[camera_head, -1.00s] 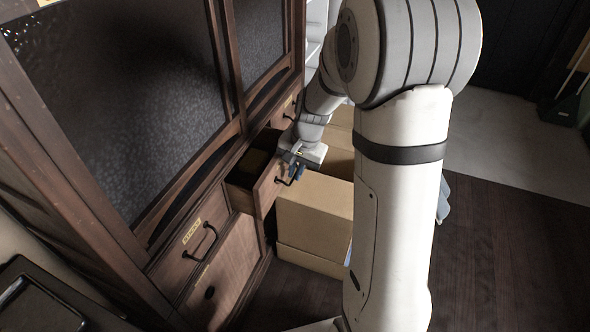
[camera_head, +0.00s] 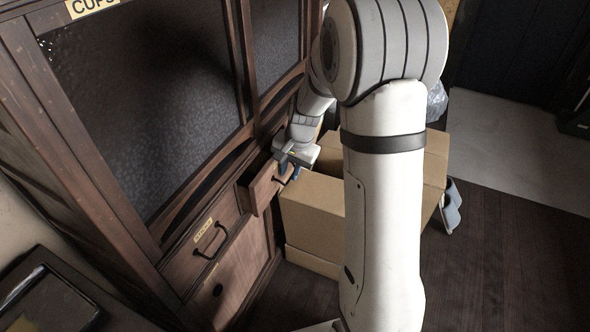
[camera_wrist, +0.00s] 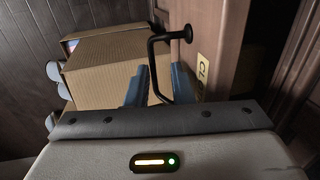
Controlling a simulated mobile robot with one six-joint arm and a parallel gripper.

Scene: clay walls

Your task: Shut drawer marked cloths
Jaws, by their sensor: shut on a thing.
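The drawer (camera_head: 262,190) in the dark wooden cabinet stands partly open in the head view, with a narrow gap behind its front. In the wrist view its front (camera_wrist: 216,45) carries a yellow label (camera_wrist: 203,72), partly hidden, with "CL" readable. My gripper (camera_head: 292,170) is at the drawer's black handle (camera_head: 285,178). In the wrist view my gripper's blue fingers (camera_wrist: 160,84) are on both sides of the handle bar (camera_wrist: 153,65) and shut on it. My arm hides part of the scene to the right.
Cardboard boxes (camera_head: 312,215) stand on the floor right beside the open drawer. A closed drawer with a label (camera_head: 208,238) is nearer, left of it. Slippers (camera_head: 450,205) lie beyond the boxes. Dark floor (camera_head: 490,270) is clear at right.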

